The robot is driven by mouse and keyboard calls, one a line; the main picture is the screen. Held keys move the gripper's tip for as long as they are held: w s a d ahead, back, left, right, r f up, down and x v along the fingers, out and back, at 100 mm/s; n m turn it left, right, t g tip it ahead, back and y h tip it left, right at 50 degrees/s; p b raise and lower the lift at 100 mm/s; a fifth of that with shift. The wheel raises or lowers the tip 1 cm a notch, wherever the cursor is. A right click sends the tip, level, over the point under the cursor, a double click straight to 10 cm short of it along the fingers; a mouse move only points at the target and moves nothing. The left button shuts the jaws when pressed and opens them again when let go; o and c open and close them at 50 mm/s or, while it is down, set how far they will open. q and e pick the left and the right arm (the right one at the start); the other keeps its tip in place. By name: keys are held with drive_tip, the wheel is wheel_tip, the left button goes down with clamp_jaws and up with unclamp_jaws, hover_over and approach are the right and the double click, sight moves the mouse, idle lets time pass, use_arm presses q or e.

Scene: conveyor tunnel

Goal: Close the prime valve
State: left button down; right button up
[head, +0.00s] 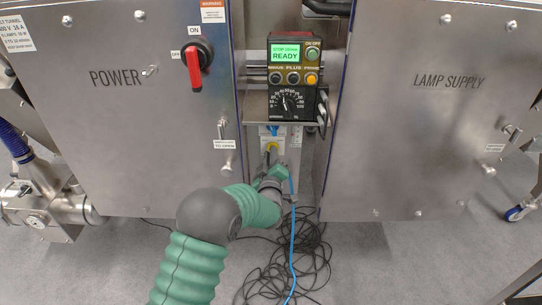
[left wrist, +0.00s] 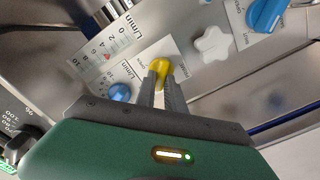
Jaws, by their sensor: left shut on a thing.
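A small yellow valve knob (head: 271,147) sits on a light panel below the pump controller, in the middle of the head view. The fingers hide part of the knob. My right gripper is not in view.
A blue knob (left wrist: 120,91), a white star-shaped knob (left wrist: 212,44) and a larger blue knob (left wrist: 267,14) sit close to the yellow one. The pump controller (head: 293,75) is above, between two steel cabinets.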

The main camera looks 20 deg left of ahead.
use_arm(q)
drive_tip(key=shift+s+d+f, duration=0.1)
drive_tip(key=shift+d+f, duration=0.05)
drive_tip(key=shift+f, duration=0.3)
drive_tip(key=c, duration=1.4)
unclamp_jaws()
drive_tip(key=shift+c, duration=0.2)
drive_tip(key=shift+r, duration=0.25)
drive_tip(key=p+v, duration=0.6)
drive_tip(key=v, duration=1)
drive_tip(key=shift+s+p, duration=0.3)
drive_tip(key=shift+s, duration=0.05)
